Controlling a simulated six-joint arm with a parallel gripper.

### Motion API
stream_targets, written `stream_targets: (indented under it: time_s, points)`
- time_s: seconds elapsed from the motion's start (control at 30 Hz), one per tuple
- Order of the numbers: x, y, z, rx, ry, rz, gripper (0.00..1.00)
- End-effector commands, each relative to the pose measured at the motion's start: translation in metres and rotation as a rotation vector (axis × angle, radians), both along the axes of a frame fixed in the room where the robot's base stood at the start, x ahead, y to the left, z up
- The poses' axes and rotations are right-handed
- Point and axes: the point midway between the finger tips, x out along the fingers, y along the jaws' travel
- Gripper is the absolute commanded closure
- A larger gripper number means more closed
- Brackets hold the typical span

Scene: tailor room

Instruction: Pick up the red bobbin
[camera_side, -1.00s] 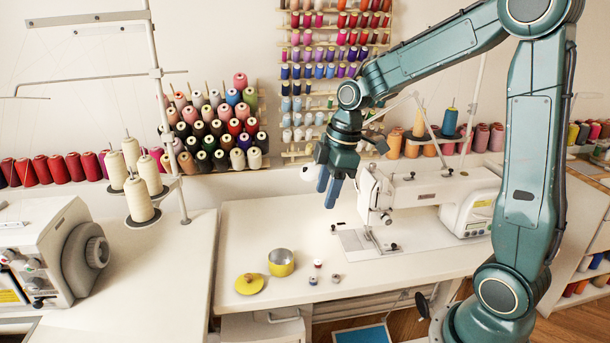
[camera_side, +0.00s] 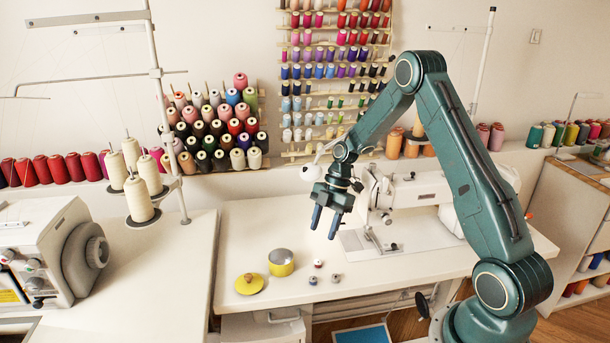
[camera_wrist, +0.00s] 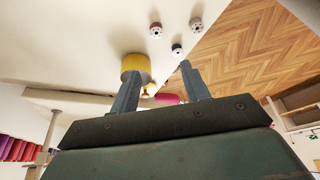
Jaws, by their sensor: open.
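The red bobbin (camera_side: 318,263) is a small spool with a pale top, standing on the white sewing table to the right of the yellow pot. It also shows in the wrist view (camera_wrist: 156,29), above the fingertips in the picture. My gripper (camera_side: 325,228) is open and empty, pointing down above the table behind the bobbins. Its two fingers are spread apart in the wrist view (camera_wrist: 160,66). Nothing lies between the fingertips, and the gripper is clear of the bobbin.
A bluish bobbin (camera_side: 313,281) and a grey bobbin (camera_side: 336,277) stand close to the red one. The yellow pot (camera_side: 281,264) and its lid (camera_side: 249,284) are to the left. A sewing machine (camera_side: 415,190) is to the right. The table's front edge is near.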

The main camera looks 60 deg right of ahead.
Motion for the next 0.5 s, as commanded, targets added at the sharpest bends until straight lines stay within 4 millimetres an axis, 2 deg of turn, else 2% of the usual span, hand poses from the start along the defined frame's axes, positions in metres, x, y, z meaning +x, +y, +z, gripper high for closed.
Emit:
stream_targets:
  time_s: [0.33,0.5]
  points:
    - [0.000,-0.002,-0.008,0.005,-0.003,0.009,0.54]
    - [0.000,-0.001,-0.023,0.006,-0.001,0.010,0.54]
